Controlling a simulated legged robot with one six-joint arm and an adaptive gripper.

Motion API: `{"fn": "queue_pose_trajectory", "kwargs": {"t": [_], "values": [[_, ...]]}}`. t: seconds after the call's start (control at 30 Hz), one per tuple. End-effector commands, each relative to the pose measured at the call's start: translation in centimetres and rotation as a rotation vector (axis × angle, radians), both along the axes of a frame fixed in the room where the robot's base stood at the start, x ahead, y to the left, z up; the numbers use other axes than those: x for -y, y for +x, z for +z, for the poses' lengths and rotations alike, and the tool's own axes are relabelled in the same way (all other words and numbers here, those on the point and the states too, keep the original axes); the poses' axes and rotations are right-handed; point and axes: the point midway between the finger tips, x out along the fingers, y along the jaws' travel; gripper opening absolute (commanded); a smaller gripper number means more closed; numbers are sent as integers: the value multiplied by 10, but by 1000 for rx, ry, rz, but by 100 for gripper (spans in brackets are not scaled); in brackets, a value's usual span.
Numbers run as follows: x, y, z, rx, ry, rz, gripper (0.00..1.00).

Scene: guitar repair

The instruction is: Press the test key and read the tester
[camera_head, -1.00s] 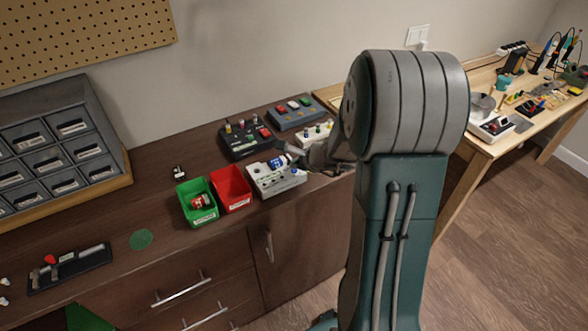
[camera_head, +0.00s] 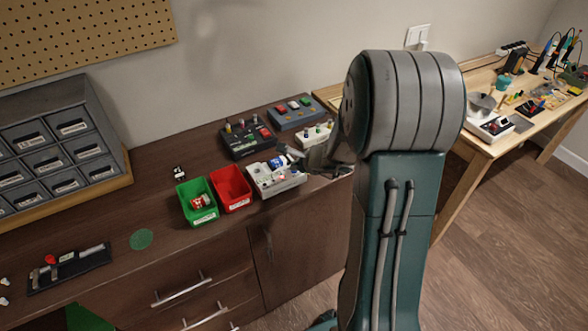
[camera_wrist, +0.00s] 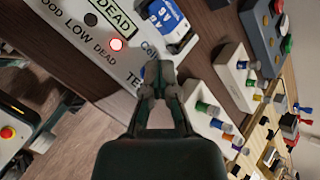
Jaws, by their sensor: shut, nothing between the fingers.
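The white tester (camera_head: 274,183) stands on the dark brown worktop, right of the red bin. A blue cell with white lettering (camera_wrist: 167,20) sits in it; the cell also shows in the head view (camera_head: 279,162). In the wrist view, the tester's display (camera_wrist: 116,12) reads DEAD. A red lamp (camera_wrist: 116,44) is lit beside the printed word DEAD. My gripper (camera_wrist: 159,72) is shut and empty, its fingertips at a blue part beside the partly hidden label starting "TE". The fingertips cover most of that part, so I cannot tell whether it is pressed.
A green bin (camera_head: 196,214) holding a red and white cell and a red bin (camera_head: 231,188) stand left of the tester. A black box with knobs (camera_head: 247,139), a grey box (camera_head: 295,113) and a white box with coloured posts (camera_head: 314,133) stand behind it.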

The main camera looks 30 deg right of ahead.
Motion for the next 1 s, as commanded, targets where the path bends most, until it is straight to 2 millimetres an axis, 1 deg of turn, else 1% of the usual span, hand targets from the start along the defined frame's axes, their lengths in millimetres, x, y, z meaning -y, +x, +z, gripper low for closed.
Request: {"fn": "queue_pose_trajectory", "kwargs": {"t": [0.4,0.7,1.0], "values": [[0,0,17,1,-1,0,0],[0,0,18,1,0,-1,0],[0,0,43,2,-1,0,0]]}}
